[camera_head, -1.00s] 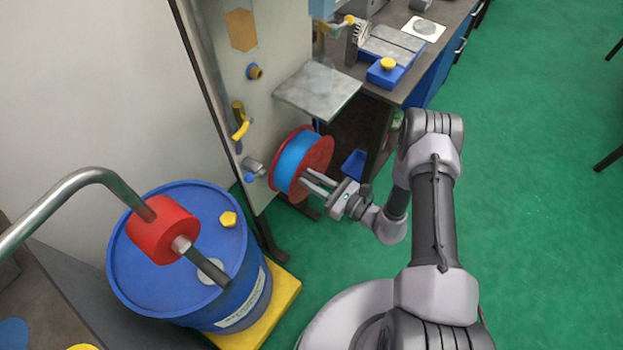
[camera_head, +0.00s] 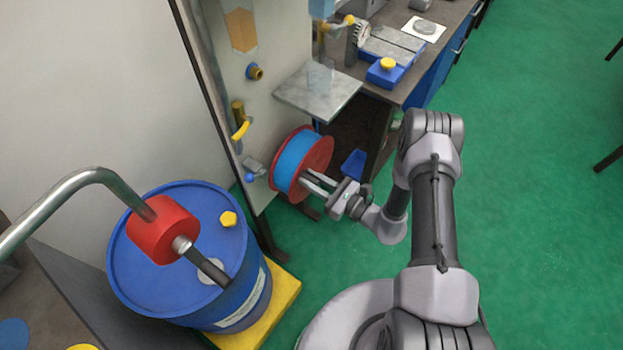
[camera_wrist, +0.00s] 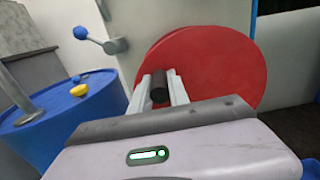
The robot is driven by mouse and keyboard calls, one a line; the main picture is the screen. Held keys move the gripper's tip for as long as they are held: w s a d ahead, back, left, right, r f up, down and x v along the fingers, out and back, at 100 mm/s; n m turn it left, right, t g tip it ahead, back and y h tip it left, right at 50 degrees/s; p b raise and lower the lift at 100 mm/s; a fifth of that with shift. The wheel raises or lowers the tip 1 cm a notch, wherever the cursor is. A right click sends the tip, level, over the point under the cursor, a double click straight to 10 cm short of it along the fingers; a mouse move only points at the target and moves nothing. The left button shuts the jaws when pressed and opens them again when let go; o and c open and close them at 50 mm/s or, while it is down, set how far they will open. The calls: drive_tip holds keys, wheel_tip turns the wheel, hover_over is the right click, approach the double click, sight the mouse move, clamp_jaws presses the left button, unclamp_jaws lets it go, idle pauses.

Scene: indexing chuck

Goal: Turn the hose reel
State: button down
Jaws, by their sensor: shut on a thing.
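The hose reel has red side discs with a blue hose wound between them (camera_head: 292,160). It is mounted low on the pale panel, and its red face (camera_wrist: 220,55) fills much of the wrist view. My gripper (camera_head: 306,181) is at the reel's outer face. In the wrist view, its two fingers (camera_wrist: 160,88) are shut on a dark, round handle (camera_wrist: 159,88) that sticks out from the red disc. The fingers hide the sides of the handle.
A blue drum (camera_head: 150,275) with a red pump stands on a yellow base at left. A grey shelf (camera_head: 318,92) juts out above the reel. A grey lever with a blue ball (camera_wrist: 81,33) is beside the reel. Green floor is clear at right.

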sight(314, 154)
drive_tip(key=m, duration=0.1)
drive_tip(key=w+d+r+m, duration=0.1)
drive_tip(key=w+m, duration=0.1)
drive_tip(key=m, duration=0.1)
drive_tip(key=shift+d+r, duration=0.25)
drive_tip(key=shift+r, duration=0.1)
drive_tip(key=w+m, duration=0.1)
drive_tip(key=d+m, duration=0.1)
drive_tip(key=m, duration=0.1)
drive_tip(key=shift+w+d+r, duration=0.15)
drive_tip(key=shift+w+r, duration=0.2)
drive_tip(key=shift+w+d+m, duration=0.5)
drive_tip(key=shift+w+m, duration=0.1)
drive_tip(key=shift+m, duration=0.5)
drive_tip(key=shift+r, duration=0.1)
drive_tip(key=c, duration=1.3)
unclamp_jaws()
drive_tip(key=shift+o, duration=0.2)
